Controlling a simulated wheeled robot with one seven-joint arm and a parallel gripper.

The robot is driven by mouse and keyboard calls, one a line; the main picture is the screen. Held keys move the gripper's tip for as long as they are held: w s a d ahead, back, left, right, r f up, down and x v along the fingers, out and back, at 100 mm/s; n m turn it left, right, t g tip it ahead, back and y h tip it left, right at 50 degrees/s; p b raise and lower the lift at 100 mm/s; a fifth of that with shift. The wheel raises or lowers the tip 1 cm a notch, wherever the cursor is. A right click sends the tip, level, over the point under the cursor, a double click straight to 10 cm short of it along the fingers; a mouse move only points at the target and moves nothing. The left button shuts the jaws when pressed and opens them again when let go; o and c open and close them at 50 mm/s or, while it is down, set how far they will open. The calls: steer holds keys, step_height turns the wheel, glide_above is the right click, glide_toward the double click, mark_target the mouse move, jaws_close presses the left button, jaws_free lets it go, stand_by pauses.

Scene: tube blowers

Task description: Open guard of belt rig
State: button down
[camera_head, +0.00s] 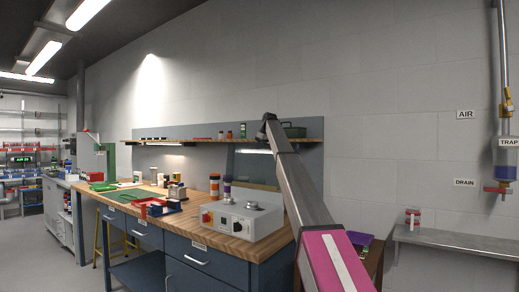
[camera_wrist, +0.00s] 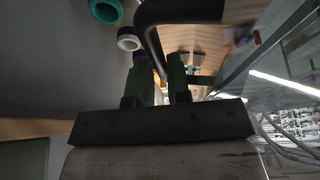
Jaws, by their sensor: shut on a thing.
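In the wrist view my gripper (camera_wrist: 162,68) has two dark green fingers close together. They are shut on the lower end of a black bent bar (camera_wrist: 150,38), which looks like a handle. The bar rises from between the fingers and curves over to the right. I cannot make out the guard panel it may belong to, nor how far it is open. In the head view my own arm crosses the right side of the bench, and my gripper is hidden. I cannot pick out the belt rig there with certainty.
A wooden-topped workbench (camera_head: 150,196) carries a grey control box (camera_head: 238,222), a red bin (camera_head: 148,207) and small parts. A shelf (camera_head: 200,140) hangs behind it. A metal ledge (camera_head: 450,240) is at right. A teal ring (camera_wrist: 105,11) and white ring (camera_wrist: 128,39) show near my gripper.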

steer(key=shift+w+d+f, duration=0.1)
steer(key=shift+d+f, duration=0.1)
steer(key=shift+f, duration=0.5)
steer(key=c, duration=1.2)
jaws_free()
steer(key=shift+o, duration=0.2)
steer(key=v, duration=1.2)
steer(key=shift+a, duration=0.25)
steer(key=shift+w+r, duration=0.1)
steer(key=shift+w, duration=0.05)
